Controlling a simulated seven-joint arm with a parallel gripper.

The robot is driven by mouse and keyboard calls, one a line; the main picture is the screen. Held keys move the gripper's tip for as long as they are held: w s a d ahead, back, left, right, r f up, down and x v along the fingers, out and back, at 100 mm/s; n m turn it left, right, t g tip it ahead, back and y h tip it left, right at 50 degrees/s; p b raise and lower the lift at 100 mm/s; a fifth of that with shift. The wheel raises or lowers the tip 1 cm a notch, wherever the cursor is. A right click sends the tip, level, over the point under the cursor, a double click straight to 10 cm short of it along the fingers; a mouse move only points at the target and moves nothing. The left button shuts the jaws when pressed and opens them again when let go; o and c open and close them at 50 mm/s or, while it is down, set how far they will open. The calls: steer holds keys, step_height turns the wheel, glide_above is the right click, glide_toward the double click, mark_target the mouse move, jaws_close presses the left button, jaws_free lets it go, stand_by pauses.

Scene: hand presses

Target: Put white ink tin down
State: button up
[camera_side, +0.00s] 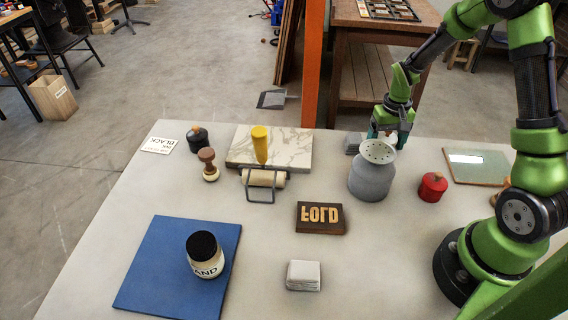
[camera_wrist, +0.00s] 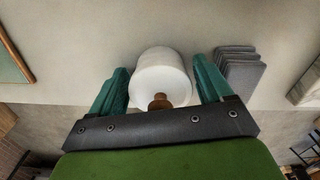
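My gripper (camera_wrist: 160,82) has its two teal fingers on either side of the white ink tin (camera_wrist: 157,65), which has a small wooden knob on top. In the side view, my gripper (camera_side: 388,137) points down at the back right of the table, behind the grey perforated-top canister. Only a small white part of the tin (camera_side: 393,139) shows between the fingers there. The canister hides its base, and I cannot tell whether it touches the table.
The grey canister (camera_side: 372,178) stands close in front. A grey stack (camera_side: 353,143) sits left of the gripper, also in the wrist view (camera_wrist: 239,72). A red tin (camera_side: 433,187) and glass plate (camera_side: 478,166) lie right. A black tin (camera_side: 198,141) stands near a BLACK card (camera_side: 160,145).

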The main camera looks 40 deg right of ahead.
steer(key=shift+o, duration=0.3)
steer(key=shift+r, duration=0.1)
step_height(320, 180, up, 12)
steer(key=shift+f, duration=0.1)
steer(key=s+a+r+n+t+y, duration=0.1)
steer(key=s+a+r+t, duration=0.2)
steer(key=s+a+r, duration=0.3)
steer(key=s+a+r+n+t+y, duration=0.1)
steer(key=s+a+r+t, duration=0.3)
steer(key=a, duration=0.8)
steer(key=shift+a+v, duration=0.2)
steer(key=shift+v, duration=1.05)
